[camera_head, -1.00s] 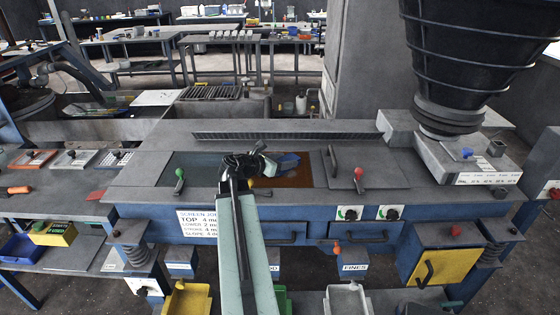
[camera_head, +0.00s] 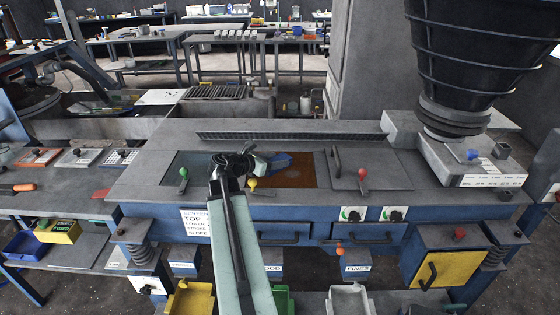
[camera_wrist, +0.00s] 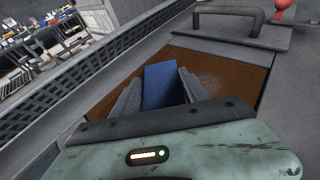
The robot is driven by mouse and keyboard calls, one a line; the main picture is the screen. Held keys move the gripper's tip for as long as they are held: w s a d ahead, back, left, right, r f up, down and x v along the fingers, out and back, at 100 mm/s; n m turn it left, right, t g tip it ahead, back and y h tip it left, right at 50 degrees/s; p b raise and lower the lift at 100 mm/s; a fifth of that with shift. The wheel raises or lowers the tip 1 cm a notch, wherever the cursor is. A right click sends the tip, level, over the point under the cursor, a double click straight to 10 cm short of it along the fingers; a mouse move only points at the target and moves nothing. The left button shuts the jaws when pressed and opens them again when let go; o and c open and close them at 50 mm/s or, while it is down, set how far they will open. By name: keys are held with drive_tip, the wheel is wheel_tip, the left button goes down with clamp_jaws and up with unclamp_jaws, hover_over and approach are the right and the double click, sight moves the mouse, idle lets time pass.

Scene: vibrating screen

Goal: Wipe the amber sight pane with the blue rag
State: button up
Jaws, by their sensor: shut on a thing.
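The amber sight pane (camera_head: 296,174) is a brown-orange panel set in the top of the blue and grey machine. In the wrist view the amber pane (camera_wrist: 222,82) shows a pale dusty smudge near its right part. My gripper (camera_head: 258,162) is over the left part of the pane, shut on the blue rag (camera_head: 279,160). In the wrist view the blue rag (camera_wrist: 163,86) sits between the two grey fingers of my gripper (camera_wrist: 160,88) and sticks out past them. I cannot tell whether the rag touches the pane. The near part of the pane is hidden by my gripper.
A cover with a dark handle (camera_head: 336,162) and a red-knobbed lever (camera_head: 363,177) lie right of the pane. A green-knobbed lever (camera_head: 183,178) and a yellow-knobbed lever (camera_head: 252,184) stand along the front edge. A long slotted grille (camera_head: 290,136) runs behind. A black ribbed hopper (camera_head: 470,60) rises at right.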

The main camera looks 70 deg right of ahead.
sight(290, 169)
drive_tip(key=shift+w+a, duration=0.2)
drive_tip(key=shift+w, duration=0.25)
drive_tip(key=shift+s+d, duration=0.3)
drive_tip(key=shift+s, duration=0.4)
drive_tip(key=shift+s+d, duration=0.25)
drive_tip(key=shift+s, duration=0.5)
drive_tip(key=shift+s+d, duration=0.3)
drive_tip(key=shift+s, duration=0.4)
drive_tip(key=shift+s+d+f, duration=0.1)
drive_tip(key=shift+s+d, duration=0.1)
drive_tip(key=shift+s, duration=0.6)
